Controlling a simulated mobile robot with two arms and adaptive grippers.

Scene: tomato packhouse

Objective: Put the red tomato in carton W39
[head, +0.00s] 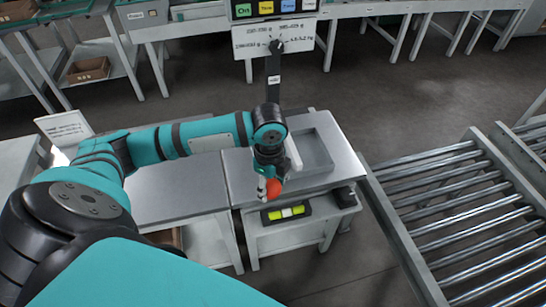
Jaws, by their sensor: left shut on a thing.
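The red tomato (273,188) is between the fingers of my left gripper (268,188), which is shut on it. The gripper points down by the front edge of the steel table, left of and nearer than a grey tray. The fingers partly hide the tomato. My right gripper is out of view. A brown carton (88,70) sits on a shelf at the upper left, with a pale label too small to read. I cannot tell whether it is carton W39.
The shallow grey tray (318,150) lies on the steel table, with a dark post (273,75) behind it. A black-and-yellow device (287,211) rests on the shelf below. A roller conveyor (450,210) is at the right. Floor is clear between it and the back benches.

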